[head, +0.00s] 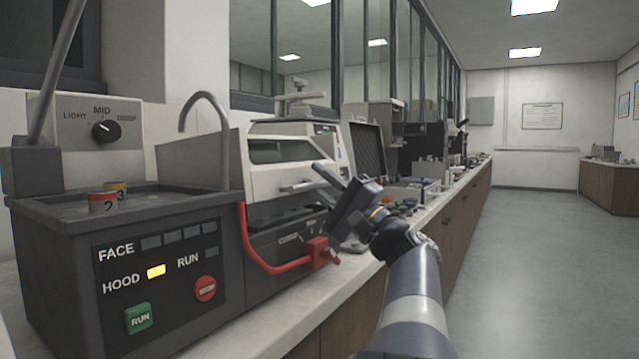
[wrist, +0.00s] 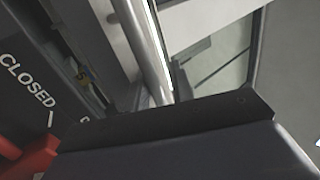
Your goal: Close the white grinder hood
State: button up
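The white grinder hood (head: 262,183) is on the grinder left of centre in the head view, with a dark window slot in its sloped front. A dark strip shows beneath its lower edge; I cannot tell how far open it is. Its metal bar handle (head: 296,187) sticks out at the front, and a metal bar also crosses the wrist view (wrist: 145,45). My gripper (head: 320,181) is at the handle's right end, its two dark fingers apart. I cannot tell whether they touch the bar.
A red lever (head: 270,262) is below the hood, near a "CLOSED" label (wrist: 28,82) in the wrist view. The dark control box (head: 160,285) at left has a lit yellow HOOD lamp (head: 156,271). Bench items (head: 430,188) stand beyond. The floor at right is clear.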

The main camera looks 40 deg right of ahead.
jog(key=shift+w+f, duration=0.1)
jog(key=shift+f, duration=0.1)
jog(key=shift+s+d+f, duration=0.1)
jog(key=shift+s+f, duration=0.25)
jog(key=p+v, duration=0.2)
jog(key=v, duration=0.8)
jog(key=shift+s+r, duration=0.15)
jog(key=shift+r, duration=0.1)
